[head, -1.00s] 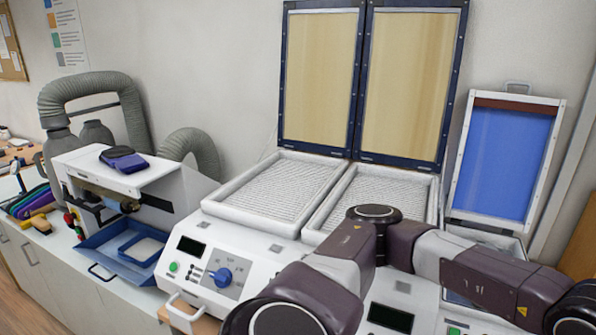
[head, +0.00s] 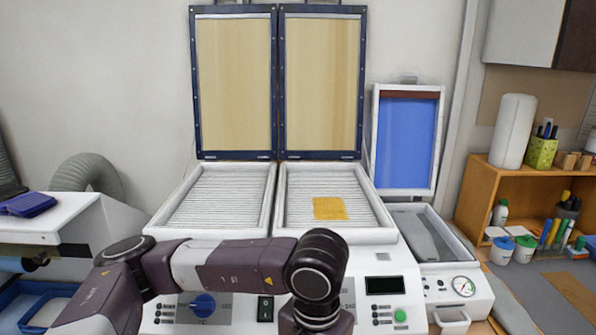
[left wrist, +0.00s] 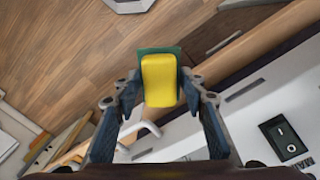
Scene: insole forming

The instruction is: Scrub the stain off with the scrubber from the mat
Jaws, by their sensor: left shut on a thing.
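My left gripper (left wrist: 159,98) is shut on a scrubber (left wrist: 159,78), seen in the left wrist view. The scrubber has a yellow block on a dark green layer, and a finger stands at each side of it. Wood floor and the machine's front edge show beyond it. In the head view my left arm crosses in front of the machine, and its gripper does not show. A flat orange-yellow patch (head: 329,208) lies on the ribbed right bed (head: 298,228) of the machine; it may be the stain. My right gripper is not in view.
Two framed lids (head: 322,85) stand open behind the beds. A blue-panelled lid (head: 407,140) stands open over a smaller unit with a gauge (head: 462,285) at right. A wooden shelf (head: 470,200) holds bottles and pens. The left bed (head: 222,197) is empty.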

